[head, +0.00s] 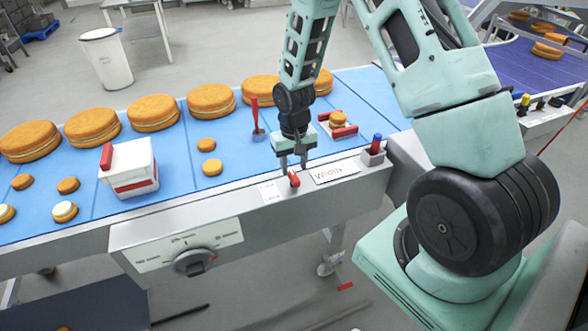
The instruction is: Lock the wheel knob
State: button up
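A small red knob (293,178) sits on the grey front rail of the conveyor, between a small white label (269,191) and a label reading "Width" (334,172). My gripper (293,166) points down just above and behind the red knob. Its two fingers are apart, with nothing seen held between them. Whether the fingertips touch the knob cannot be told. A black round dial (193,262) with a red mark sits on the front panel (150,255), lower left of my gripper.
The blue belt (180,185) carries several large filled rounds (154,112) and small ones (212,168). A white and red box (128,168) stands left. A red and blue button post (375,150) stands right of the label. An upright red lever (256,115) is behind-left of my gripper.

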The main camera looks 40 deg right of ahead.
aim_at(294, 176)
jog(key=shift+f, duration=1.65)
grip_shut()
